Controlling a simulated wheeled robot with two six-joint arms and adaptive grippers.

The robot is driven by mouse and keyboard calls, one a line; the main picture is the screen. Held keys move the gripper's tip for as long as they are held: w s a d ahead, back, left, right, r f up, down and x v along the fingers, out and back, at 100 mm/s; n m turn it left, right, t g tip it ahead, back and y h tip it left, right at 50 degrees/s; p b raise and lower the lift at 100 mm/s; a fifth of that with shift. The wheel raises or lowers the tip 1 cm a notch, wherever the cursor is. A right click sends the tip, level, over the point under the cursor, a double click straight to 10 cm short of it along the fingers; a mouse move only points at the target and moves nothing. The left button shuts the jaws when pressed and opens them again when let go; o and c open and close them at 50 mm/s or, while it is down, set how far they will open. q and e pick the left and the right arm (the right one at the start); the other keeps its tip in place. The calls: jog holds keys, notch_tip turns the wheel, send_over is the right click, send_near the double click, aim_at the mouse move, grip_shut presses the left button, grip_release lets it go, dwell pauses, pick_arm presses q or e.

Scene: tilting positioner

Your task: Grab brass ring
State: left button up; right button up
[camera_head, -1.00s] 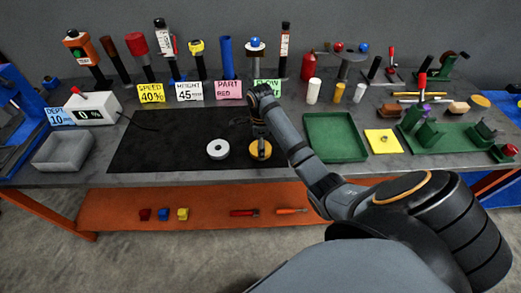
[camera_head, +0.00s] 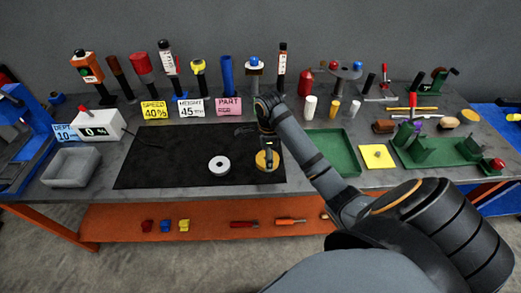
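The brass ring (camera_head: 262,161) is at the right part of the black mat (camera_head: 160,160), partly hidden by my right gripper. My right gripper (camera_head: 268,157) points down with its fingers at the ring and appears shut on it. The finger contact is small and dark, and I cannot tell whether the ring is clear of the mat. My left gripper is not in view.
A light grey ring (camera_head: 219,165) lies on the mat just left of the brass ring. A green tray (camera_head: 333,153) is to the right, with a yellow pad (camera_head: 377,156) beyond. A grey bin (camera_head: 70,167) stands at the left. Upright tools line the back.

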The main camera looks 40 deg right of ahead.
jog(key=s+r, duration=0.4)
jog(key=s, duration=0.5)
jog(key=shift+s+d+r, duration=0.2)
jog(key=shift+s+r, duration=0.05)
jog(key=shift+r, duration=0.1)
